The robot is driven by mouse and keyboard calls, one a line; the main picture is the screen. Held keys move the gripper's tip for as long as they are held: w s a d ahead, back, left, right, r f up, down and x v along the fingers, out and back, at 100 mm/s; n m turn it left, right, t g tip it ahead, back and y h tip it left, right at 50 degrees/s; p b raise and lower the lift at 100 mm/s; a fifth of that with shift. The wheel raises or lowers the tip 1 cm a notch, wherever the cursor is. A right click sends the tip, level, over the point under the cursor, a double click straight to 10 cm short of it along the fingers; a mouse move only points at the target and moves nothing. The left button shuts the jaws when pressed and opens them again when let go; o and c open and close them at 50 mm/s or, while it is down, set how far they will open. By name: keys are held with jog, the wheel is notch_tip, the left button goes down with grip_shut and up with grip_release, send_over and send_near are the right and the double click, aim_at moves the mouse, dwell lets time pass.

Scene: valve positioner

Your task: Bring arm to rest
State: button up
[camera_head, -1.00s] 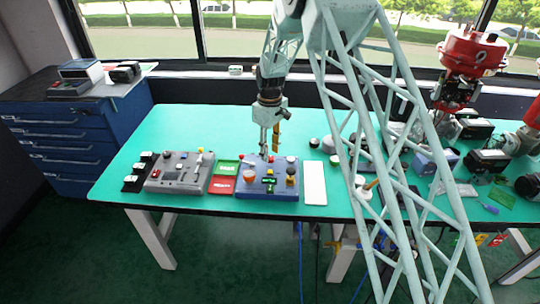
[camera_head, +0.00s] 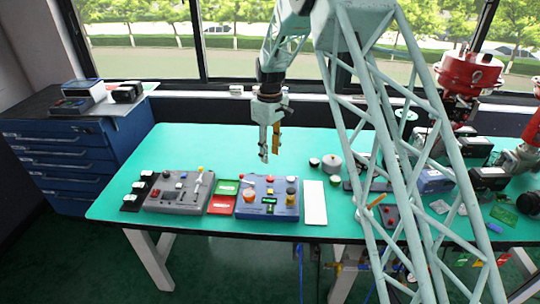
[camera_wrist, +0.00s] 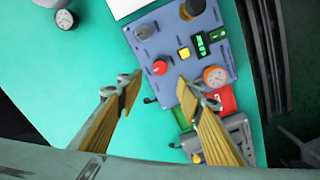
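My gripper (camera_head: 269,145) hangs above the green table (camera_head: 200,142), pointing down, over the area behind the blue control panel (camera_head: 267,210). In the wrist view my gripper (camera_wrist: 158,100) has its two yellow-padded fingers well apart with nothing between them. The blue panel (camera_wrist: 205,75) shows beyond the fingers, with a red knob, a yellow button, green parts and an orange-faced dial. My gripper does not touch the panel.
A grey panel (camera_head: 178,192) and red and green cards (camera_head: 222,204) lie left of the blue panel. A white plate (camera_head: 315,203) lies right of it. Gauges, boxes and a red valve actuator (camera_head: 468,75) crowd the right side. A blue drawer cabinet (camera_head: 62,160) stands left.

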jog(key=s+d+r+m+t, duration=0.1)
jog(key=s+d+r+m, duration=0.1)
jog(key=s+d+r, duration=0.5)
jog(key=s+d+r+m, duration=0.1)
jog(key=s+d+r, duration=0.2)
jog(key=s+r, duration=0.8)
jog(key=s+d+r+m+t, duration=0.15)
jog(key=s+d+r, duration=0.4)
jog(key=r, duration=0.55)
jog(key=s+d+r+m, duration=0.2)
jog(key=s+d+r, duration=0.1)
jog(key=s, duration=0.6)
jog(key=s+d+r+m, duration=0.2)
jog(key=s+d+r, duration=0.1)
jog(key=s, duration=0.6)
jog(key=s+d+f+m, duration=0.1)
jog(key=s+d, duration=0.1)
jog(key=s, duration=0.7)
jog(key=s+d+f+m+t, duration=0.1)
jog(key=s, duration=0.9)
jog(key=shift+s+d+f+m+b, duration=0.2)
jog(key=shift+d+f+m+b, duration=0.15)
jog(key=shift+b, duration=0.05)
jog(key=shift+t, duration=0.25)
